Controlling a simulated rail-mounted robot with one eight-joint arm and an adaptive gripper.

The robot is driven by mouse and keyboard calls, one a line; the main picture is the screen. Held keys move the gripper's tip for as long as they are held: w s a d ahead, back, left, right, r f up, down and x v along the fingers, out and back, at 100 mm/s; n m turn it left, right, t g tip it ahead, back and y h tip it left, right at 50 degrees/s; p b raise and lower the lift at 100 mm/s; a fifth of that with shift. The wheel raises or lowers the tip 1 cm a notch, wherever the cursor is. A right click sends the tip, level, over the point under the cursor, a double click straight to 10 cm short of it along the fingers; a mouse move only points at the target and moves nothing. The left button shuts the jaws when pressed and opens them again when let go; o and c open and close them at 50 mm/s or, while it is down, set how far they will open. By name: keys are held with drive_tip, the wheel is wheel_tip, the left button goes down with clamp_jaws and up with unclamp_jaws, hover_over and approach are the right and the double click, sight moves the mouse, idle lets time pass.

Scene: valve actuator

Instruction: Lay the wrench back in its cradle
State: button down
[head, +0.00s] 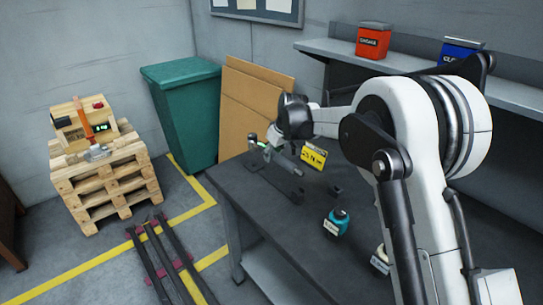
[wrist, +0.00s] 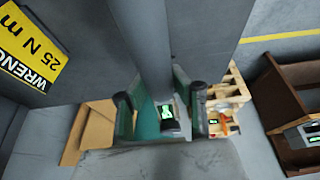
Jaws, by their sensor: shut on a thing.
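My gripper (head: 270,147) is low over the left end of the dark workbench, beside the yellow wrench tag (head: 314,157). The gripper is shut on the wrench. Most of the wrench is hidden or too small to make out in the head view. The dark grey cradle (head: 284,182) lies on the bench just below the gripper. I cannot tell whether the wrench touches it. The tag reads 25 N m in the wrist view (wrist: 32,48).
A teal bottle (head: 337,222) stands on the workbench (head: 270,212), to the right of the cradle. A red bin (head: 373,40) and a blue bin (head: 460,50) sit on the back shelf. A green waste bin (head: 187,115) and a pallet stack (head: 108,185) stand left of the bench.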

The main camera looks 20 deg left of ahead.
sight(280, 156)
drive_tip(key=shift+f+b, duration=1.7)
drive_tip(key=shift+f, duration=1.1)
drive_tip(key=shift+b, duration=0.6)
drive_tip(key=shift+f+b, duration=0.75)
drive_tip(key=shift+f, duration=0.35)
drive_tip(key=c, duration=1.5)
unclamp_jaws()
drive_tip(key=shift+o, duration=0.2)
drive_tip(key=v, duration=1.2)
